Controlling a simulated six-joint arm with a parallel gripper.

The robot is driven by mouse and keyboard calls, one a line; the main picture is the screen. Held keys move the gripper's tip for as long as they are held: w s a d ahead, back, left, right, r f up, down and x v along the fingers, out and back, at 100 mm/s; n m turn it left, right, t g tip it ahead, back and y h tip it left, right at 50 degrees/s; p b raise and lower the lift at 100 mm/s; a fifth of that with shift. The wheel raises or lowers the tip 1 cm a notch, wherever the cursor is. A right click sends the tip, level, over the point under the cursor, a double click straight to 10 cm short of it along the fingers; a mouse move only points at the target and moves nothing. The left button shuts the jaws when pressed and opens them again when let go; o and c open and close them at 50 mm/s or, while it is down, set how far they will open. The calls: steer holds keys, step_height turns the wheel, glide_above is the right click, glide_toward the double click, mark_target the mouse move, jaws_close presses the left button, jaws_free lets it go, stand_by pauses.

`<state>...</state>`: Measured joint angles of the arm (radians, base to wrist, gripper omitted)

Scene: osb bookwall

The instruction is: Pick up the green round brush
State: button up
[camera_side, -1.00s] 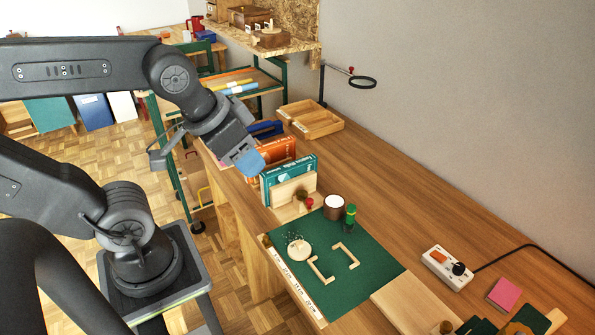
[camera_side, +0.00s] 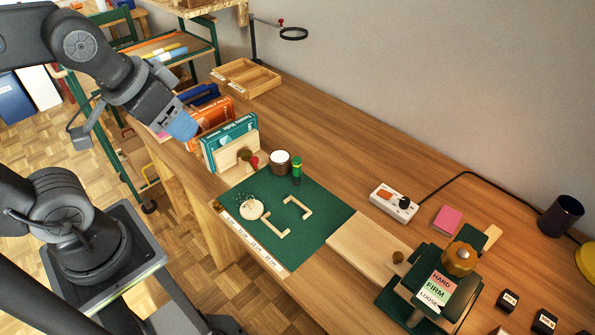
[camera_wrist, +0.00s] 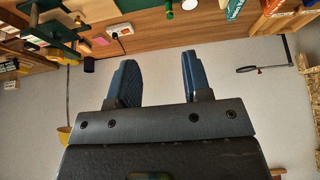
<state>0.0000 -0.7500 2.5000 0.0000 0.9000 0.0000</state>
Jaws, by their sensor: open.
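A small upright green cylinder with a yellowish band (camera_side: 297,170) stands at the back edge of the green mat (camera_side: 318,212). It looks like the green round brush, but bristles are too small to make out. A green piece at the top of the wrist view (camera_wrist: 168,9) appears to be the same thing. My gripper (camera_side: 182,126) has blue fingers and hangs beside the orange book, well to the left of the green thing. In the wrist view my gripper (camera_wrist: 158,57) shows its two fingers apart with nothing between them.
A brown pot with a white top (camera_side: 280,162) stands close left of the green thing. A teal book (camera_side: 230,140) and an orange book (camera_side: 211,118) stand between it and my gripper. A pale round piece (camera_side: 251,208) and wooden brackets (camera_side: 295,212) lie on the mat.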

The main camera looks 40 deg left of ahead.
steer(key=shift+o, duration=1.2)
